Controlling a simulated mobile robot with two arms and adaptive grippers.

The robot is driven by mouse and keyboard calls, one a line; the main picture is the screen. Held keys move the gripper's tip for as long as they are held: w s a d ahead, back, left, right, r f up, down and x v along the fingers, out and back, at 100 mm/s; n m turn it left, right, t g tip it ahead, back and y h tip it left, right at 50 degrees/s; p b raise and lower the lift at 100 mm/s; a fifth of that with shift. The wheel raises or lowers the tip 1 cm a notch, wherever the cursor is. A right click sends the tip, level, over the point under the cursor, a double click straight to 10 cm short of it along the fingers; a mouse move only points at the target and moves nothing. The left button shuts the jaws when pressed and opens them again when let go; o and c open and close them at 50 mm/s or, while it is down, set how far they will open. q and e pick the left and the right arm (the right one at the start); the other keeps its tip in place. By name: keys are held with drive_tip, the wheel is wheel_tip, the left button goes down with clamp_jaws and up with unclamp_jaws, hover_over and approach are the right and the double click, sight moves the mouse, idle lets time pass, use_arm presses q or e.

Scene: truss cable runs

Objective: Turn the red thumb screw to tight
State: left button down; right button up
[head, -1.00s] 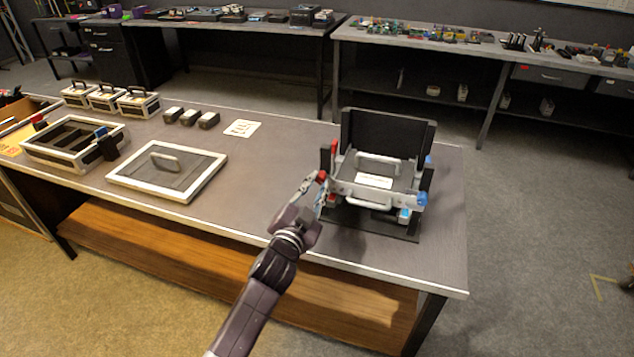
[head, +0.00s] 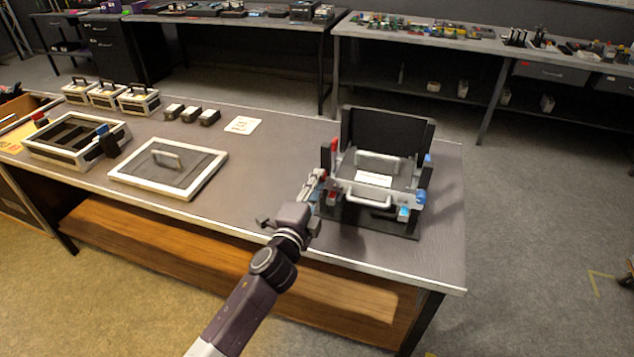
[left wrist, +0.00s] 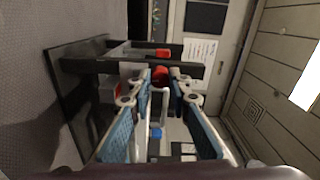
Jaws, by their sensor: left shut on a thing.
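The red thumb screw (left wrist: 160,73) shows in the left wrist view between the tips of my left gripper (left wrist: 163,88), which is shut on it. In the head view my left gripper (head: 319,180) is at the left front corner of the black and grey fixture (head: 388,229), and its fingers mostly hide the screw there. The fixture has a raised black back panel (head: 388,138) and a light front handle (head: 368,200). A blue knob (head: 420,196) is at its right front corner. My right gripper is not in view.
A framed lid with a handle (head: 168,168) lies left on the bench, beside an open divided tray (head: 76,140). Several small cases and dark blocks stand behind. A white card (head: 242,125) lies flat. The bench middle (head: 265,165) is clear.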

use_arm(q)
drive_tip(key=shift+m, duration=0.6)
drive_tip(key=c, duration=1.8)
unclamp_jaws()
drive_tip(key=shift+s, duration=0.1)
drive_tip(key=v, duration=1.2)
